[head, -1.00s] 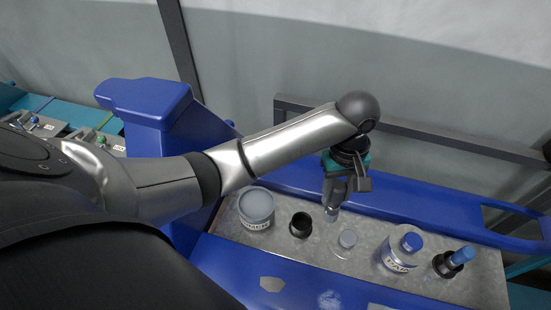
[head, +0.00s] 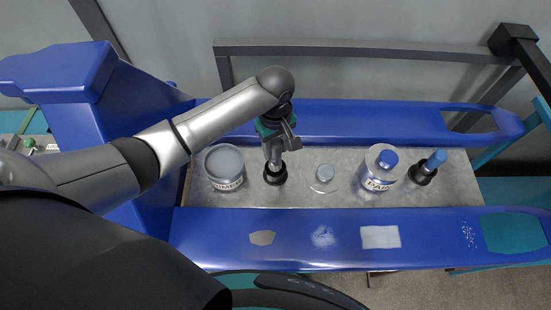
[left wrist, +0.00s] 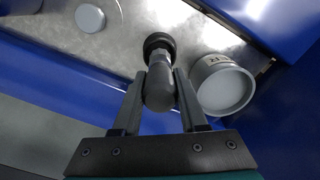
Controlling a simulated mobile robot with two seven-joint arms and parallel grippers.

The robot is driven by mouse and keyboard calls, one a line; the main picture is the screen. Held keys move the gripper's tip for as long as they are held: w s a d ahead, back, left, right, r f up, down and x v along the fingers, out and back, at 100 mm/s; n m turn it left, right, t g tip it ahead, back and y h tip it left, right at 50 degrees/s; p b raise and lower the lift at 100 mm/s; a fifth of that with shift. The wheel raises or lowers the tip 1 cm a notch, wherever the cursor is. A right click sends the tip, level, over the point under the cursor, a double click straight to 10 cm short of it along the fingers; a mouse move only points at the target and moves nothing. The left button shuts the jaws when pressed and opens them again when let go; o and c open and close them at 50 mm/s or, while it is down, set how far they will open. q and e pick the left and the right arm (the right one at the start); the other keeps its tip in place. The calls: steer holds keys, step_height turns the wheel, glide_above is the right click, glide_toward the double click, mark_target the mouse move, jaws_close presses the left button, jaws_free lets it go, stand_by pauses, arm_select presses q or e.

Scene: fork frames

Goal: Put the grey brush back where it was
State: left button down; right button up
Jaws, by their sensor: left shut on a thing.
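My left gripper (head: 276,146) is shut on the grey brush (left wrist: 159,88), whose rounded grey handle end sits between the two fingers in the left wrist view. The brush is about upright and points down at a round black holder (head: 275,177). This holder (left wrist: 159,43) also shows in the left wrist view, at the brush's lower end. The lower end meets the holder's opening in both views; I cannot tell how deep it sits. My right gripper is not in view.
A grey labelled tub (head: 225,165) stands close left of the holder. Blue rails (head: 370,122) border the grey tray (head: 462,185).

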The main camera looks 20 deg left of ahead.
mark_target(276, 159)
arm_select(q)
step_height(276, 159, down, 5)
steer(key=shift+b, duration=0.6)
steer(key=shift+f, duration=0.1)
steer(key=shift+f, duration=0.1)
steer(key=shift+c, duration=2.2)
jaws_free()
step_height(276, 159, up, 12)
steer(key=p, duration=0.3)
steer(key=shift+w+r, duration=0.1)
steer(key=shift+r, duration=0.1)
